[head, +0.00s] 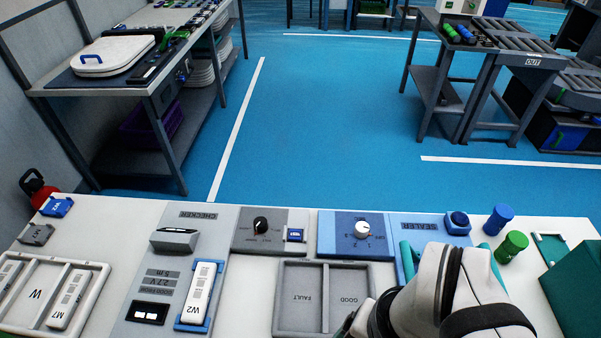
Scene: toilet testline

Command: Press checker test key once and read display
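The checker (199,216) is a grey panel at the left of the near bench. Its wide grey key (174,240) sits near the top and looks raised; nothing touches it. The small black display (147,312) near the bottom shows white marks too small to read. A white unit marked W2 (201,291) lies in a blue cradle beside the display. Label plates between key and display include one that seems to read 2.7 V. My white and black arm comes in at the lower right, right of the checker; its gripper fingers are not visible.
A grey FAULT/GOOD tray (324,300) looks empty. A black rotary knob (260,225) and a white-knobbed blue panel (362,230) stand behind it. A pale tray (95,275) holds white units at left.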

